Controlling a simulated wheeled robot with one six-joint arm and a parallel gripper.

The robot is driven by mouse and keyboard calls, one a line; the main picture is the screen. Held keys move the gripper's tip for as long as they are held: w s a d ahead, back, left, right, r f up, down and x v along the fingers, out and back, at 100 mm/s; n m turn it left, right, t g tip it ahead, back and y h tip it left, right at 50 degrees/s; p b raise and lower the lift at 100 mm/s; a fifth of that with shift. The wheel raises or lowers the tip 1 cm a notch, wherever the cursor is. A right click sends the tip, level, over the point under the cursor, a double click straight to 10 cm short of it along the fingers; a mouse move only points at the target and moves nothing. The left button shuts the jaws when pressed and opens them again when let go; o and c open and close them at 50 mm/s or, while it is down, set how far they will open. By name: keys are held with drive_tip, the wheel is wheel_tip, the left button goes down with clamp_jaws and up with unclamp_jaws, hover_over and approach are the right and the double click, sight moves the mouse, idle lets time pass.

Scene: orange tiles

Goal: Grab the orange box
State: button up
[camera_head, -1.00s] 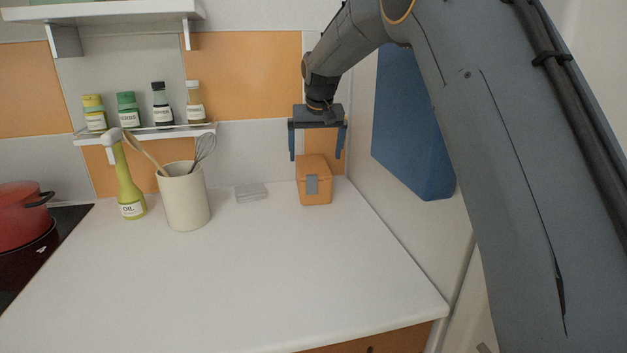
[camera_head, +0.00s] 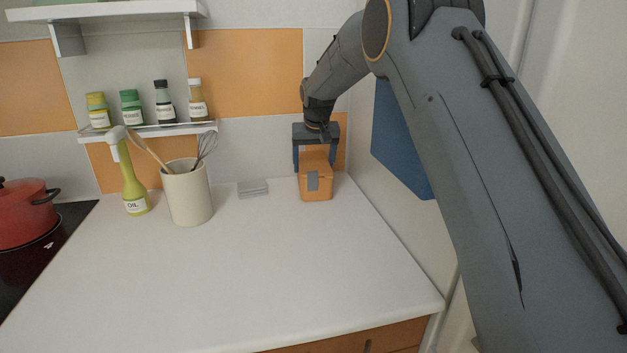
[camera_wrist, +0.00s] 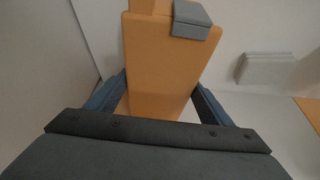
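The orange box (camera_head: 315,188), with a grey latch on its front, stands upright on the white counter near the right wall. My gripper (camera_head: 315,160) is right above and around its top, pointing down, with one finger on each side. The fingers look spread wider than the box. In the wrist view the box (camera_wrist: 165,65) fills the middle between the two fingers of my gripper (camera_wrist: 160,92), its grey latch at the top. The fingertips are partly hidden by the box, so I cannot tell whether either touches it.
A small grey stack (camera_head: 253,188) lies left of the box. A utensil crock (camera_head: 188,198) and an oil bottle (camera_head: 134,185) stand farther left, near a red pot (camera_head: 25,215). A blue panel (camera_head: 400,150) is on the right wall. The front counter is clear.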

drive_tip(key=c, duration=0.7)
drive_tip(key=shift+c, duration=1.4)
drive_tip(key=shift+r, duration=0.15)
